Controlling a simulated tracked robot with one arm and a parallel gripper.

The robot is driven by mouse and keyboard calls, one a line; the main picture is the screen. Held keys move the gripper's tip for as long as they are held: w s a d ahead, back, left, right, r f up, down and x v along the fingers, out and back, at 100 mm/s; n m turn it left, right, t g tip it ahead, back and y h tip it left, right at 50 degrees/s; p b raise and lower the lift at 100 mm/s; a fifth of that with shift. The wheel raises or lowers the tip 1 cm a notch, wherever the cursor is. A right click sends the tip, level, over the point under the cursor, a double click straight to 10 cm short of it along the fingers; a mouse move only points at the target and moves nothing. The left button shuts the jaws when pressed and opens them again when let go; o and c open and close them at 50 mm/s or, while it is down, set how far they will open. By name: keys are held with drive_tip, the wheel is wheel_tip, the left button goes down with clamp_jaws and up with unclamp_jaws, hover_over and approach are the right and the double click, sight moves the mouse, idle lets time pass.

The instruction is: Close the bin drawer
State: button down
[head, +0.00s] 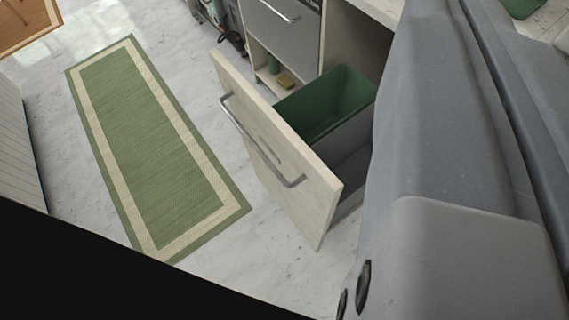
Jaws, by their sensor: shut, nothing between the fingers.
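The bin drawer (290,165) stands pulled out of the cabinet, right of the picture's middle. Its front is a pale wood panel with a long metal bar handle (262,142) on the outer face. Behind the panel a green bin (345,92) sits in a grey holder (352,150). A large grey part of my own arm fills the right side and hides the far right end of the drawer. My gripper's fingers do not show, so I cannot see where they are relative to the handle.
A green mat with a cream border (150,140) lies on the pale marbled floor left of the drawer. A panelled white unit (18,140) stands at the left edge.

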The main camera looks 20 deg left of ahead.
drive_tip(key=w+a+f+n+g+h+p, duration=0.1)
drive_tip(key=w+a+f+n+g+p, duration=0.35)
drive_tip(key=f, duration=0.65)
drive_tip(key=w+a+f+n+g+h+p, duration=0.1)
drive_tip(key=w+a+f+n, duration=0.6)
drive_tip(key=f, duration=0.4)
drive_tip(key=a+f+n+g+h+p, duration=0.1)
drive_tip(key=a+f+n+h, duration=0.15)
drive_tip(key=f, duration=0.45)
drive_tip(key=a+f+n+g+h+p, duration=0.1)
drive_tip(key=a+f+n+p, duration=0.2)
drive_tip(key=f, duration=0.5)
drive_tip(key=n+t+h+p, duration=0.2)
drive_tip(key=n, duration=0.9)
approach(287, 171)
drive_tip(key=shift+g, duration=0.25)
drive_tip(key=b+x, duration=0.5)
drive_tip(key=shift+w+f, duration=0.1)
drive_tip(key=shift+f, duration=0.05)
drive_tip(key=shift+w+d, duration=0.4)
drive_tip(key=shift+w, duration=0.1)
